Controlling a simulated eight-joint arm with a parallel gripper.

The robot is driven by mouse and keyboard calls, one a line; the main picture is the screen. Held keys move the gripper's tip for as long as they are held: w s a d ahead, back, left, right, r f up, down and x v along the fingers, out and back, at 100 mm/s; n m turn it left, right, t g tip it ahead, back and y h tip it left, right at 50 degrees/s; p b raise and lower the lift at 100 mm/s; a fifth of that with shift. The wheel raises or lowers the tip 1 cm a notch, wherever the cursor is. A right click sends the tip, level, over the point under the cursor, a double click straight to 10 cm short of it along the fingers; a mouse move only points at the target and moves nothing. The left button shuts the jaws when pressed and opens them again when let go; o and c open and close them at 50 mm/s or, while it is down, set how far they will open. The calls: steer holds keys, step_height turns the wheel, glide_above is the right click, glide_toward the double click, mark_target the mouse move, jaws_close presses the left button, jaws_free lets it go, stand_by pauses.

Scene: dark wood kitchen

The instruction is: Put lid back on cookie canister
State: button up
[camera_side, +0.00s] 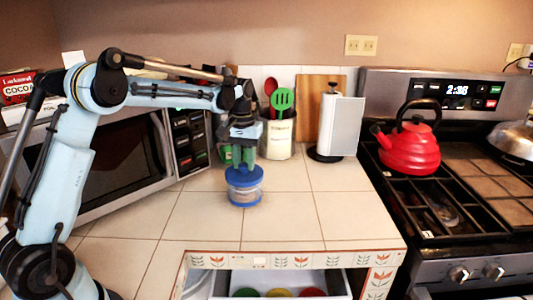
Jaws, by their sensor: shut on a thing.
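The cookie canister (244,196) stands upright on the tiled counter, a short clear jar with a blue band low on it. The blue lid (244,175) is at the top of the canister, roughly level and lined up over it. From this view I cannot tell whether the lid is fully seated. My gripper (243,160) points straight down from above, its green fingers shut on the top of the lid. The fingertips' exact contact with the lid is too small to make out.
A microwave (115,155) stands left, behind my arm. A utensil crock (277,138) and paper towel roll (341,125) stand behind the canister. A red kettle (409,148) sits on the stove at right. An open drawer (230,282) is below the counter front. Tiles right of the canister are clear.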

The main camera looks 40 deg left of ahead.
steer(key=o, duration=1.6)
steer(key=shift+r, duration=3.5)
jaws_close()
